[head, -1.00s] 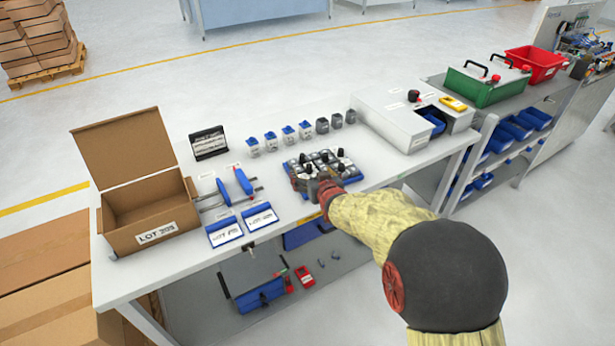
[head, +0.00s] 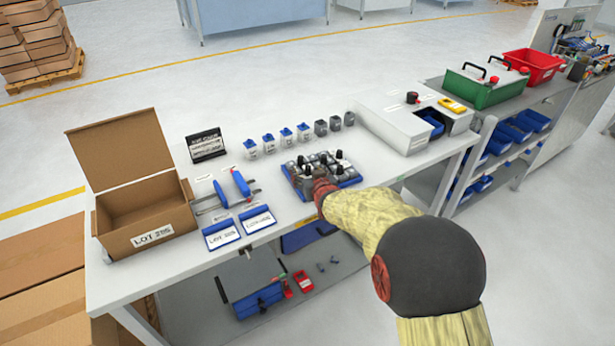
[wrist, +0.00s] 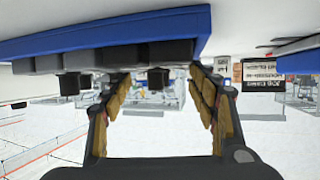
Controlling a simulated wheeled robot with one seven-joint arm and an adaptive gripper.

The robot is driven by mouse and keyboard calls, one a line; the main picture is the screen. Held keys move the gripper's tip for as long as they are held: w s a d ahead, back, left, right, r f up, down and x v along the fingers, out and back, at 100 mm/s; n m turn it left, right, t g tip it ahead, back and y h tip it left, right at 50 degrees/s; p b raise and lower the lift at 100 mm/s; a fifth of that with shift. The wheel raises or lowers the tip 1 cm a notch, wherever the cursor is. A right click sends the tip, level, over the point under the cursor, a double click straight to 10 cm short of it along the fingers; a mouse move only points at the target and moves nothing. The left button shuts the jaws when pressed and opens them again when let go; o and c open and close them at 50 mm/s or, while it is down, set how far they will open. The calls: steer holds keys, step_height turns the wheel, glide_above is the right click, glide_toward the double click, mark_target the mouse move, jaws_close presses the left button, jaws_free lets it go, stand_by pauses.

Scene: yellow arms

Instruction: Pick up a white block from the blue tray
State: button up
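The blue tray (head: 352,182) lies on the white workbench and carries several grey and whitish blocks, some with black knobs. In the head view my gripper (head: 309,182) is at the tray's left front part, over the blocks, and hides some of them. In the wrist view the tray's blue edge (wrist: 90,38) runs across the top, with a row of dark grey blocks (wrist: 130,57) along it. My gripper (wrist: 160,95) shows there with its two padded fingers spread apart. A black knob (wrist: 158,78) shows between the fingers. I cannot tell whether the fingers touch a block.
Several small blue-topped and grey pieces (head: 303,132) stand in a row behind the tray. An open cardboard box (head: 145,215), blue-handled tools (head: 241,184) and two labelled blue holders (head: 257,219) lie to the left. A grey-white case (head: 392,122) stands to the right.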

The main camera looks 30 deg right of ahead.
steer(key=c, duration=1.4)
jaws_close()
